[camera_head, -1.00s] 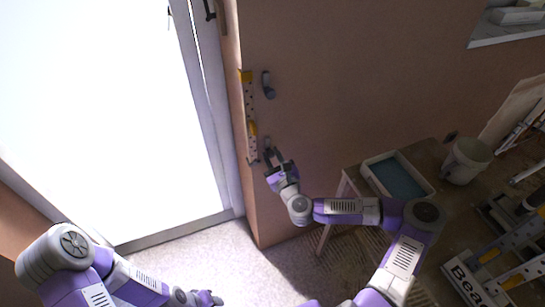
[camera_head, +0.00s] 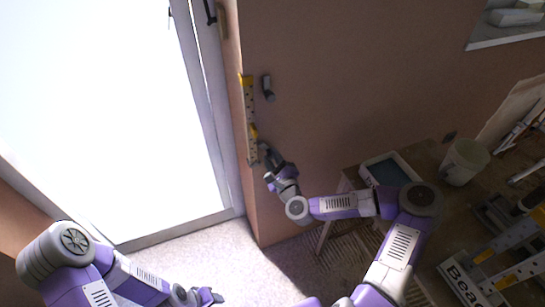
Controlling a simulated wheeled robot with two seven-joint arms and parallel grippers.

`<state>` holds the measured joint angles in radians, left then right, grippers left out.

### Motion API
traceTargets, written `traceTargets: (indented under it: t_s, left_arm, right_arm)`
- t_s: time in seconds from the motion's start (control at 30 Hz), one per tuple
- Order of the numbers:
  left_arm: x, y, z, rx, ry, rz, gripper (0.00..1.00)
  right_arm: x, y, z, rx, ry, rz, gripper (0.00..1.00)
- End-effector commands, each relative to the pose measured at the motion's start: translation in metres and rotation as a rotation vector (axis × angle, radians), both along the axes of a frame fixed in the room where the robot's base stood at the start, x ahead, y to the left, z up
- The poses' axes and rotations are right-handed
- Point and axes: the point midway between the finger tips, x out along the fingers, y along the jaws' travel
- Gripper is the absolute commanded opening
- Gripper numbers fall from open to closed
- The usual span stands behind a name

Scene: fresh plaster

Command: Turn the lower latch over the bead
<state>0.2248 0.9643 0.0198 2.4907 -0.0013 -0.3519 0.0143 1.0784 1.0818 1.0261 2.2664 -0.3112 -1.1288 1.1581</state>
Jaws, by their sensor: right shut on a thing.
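The bead (camera_head: 249,108) is a narrow upright strip, yellow and pale with dark holes, along the wall corner beside the bright door. The upper latch (camera_head: 267,88) is a small grey piece on the wall to the right of the bead and does not cross it. The lower latch (camera_head: 264,148) is near the bead's lower end, tilted toward it and partly hidden by my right gripper (camera_head: 268,160). The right gripper is shut on the lower latch. My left gripper (camera_head: 209,297) is low in the picture, far from the bead; its jaw opening is unclear.
A bright glazed door (camera_head: 110,120) fills the left. Tools lie at the lower right.

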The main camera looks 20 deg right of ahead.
Motion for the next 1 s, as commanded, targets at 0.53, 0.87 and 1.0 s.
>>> traceTargets:
  t_s: [0.53, 0.87, 1.0]
  left_arm:
    - [0.000, 0.000, 0.000, 0.000, 0.000, 0.000, 0.43]
    - [0.000, 0.000, -0.008, 0.000, 0.000, 0.000, 0.43]
    - [0.000, 0.000, -0.011, 0.000, 0.000, 0.000, 0.43]
  right_arm:
    - [0.000, 0.000, 0.000, -0.523, -0.020, 0.000, 0.00]
    - [0.000, 0.000, -0.001, -0.793, -0.028, -0.002, 0.00]
    - [0.000, 0.000, -0.001, -0.874, -0.031, -0.002, 0.00]
